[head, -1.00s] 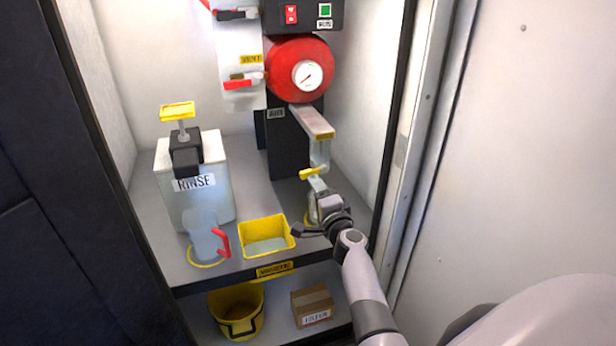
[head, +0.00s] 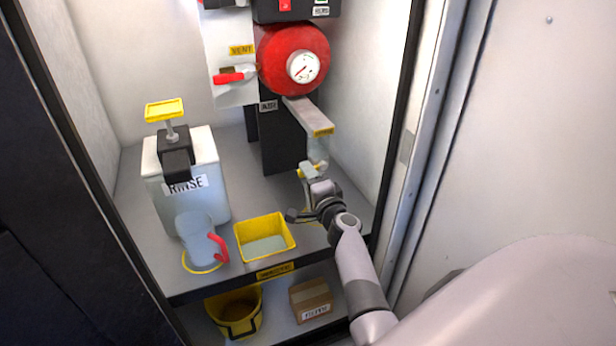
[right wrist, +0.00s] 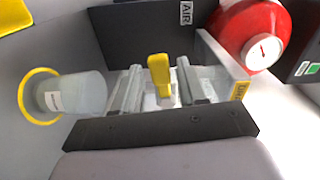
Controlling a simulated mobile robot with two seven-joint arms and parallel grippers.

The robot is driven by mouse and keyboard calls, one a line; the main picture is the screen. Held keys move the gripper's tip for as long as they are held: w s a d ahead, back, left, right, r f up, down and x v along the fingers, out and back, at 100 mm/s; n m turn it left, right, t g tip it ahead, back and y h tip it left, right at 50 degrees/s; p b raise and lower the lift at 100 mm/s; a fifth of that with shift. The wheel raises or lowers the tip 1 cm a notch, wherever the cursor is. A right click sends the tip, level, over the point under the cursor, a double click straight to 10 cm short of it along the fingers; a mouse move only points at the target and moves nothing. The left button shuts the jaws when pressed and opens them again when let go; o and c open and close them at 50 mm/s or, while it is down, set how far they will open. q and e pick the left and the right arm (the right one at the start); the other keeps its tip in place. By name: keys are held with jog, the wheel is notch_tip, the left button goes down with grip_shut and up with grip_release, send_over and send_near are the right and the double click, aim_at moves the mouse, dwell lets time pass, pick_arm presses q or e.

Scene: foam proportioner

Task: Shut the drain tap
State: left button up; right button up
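The drain tap has a small yellow lever (head: 303,172), below the grey arm (head: 308,115) under the red tank (head: 292,60). In the right wrist view the yellow lever (right wrist: 160,76) points toward the camera. My right gripper (head: 309,170) is at the tap in the head view and partly hides it. In the right wrist view its two fingers (right wrist: 160,90) are apart, with the lever between them and visible gaps on both sides. Whether the lever stands open or shut I cannot tell. My left gripper is not in view.
A yellow tray (head: 264,237), a red-handled jug (head: 197,238) and the rinse tank (head: 186,180) stand left on the shelf. A cabinet wall stands close on the right.

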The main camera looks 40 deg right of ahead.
grip_shut()
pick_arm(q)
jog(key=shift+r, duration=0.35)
pick_arm(e)
jog(key=shift+r+m, duration=0.35)
jog(key=shift+m, duration=0.35)
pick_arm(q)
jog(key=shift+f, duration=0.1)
pick_arm(e)
jog(key=shift+o, duration=1.5)
grip_release()
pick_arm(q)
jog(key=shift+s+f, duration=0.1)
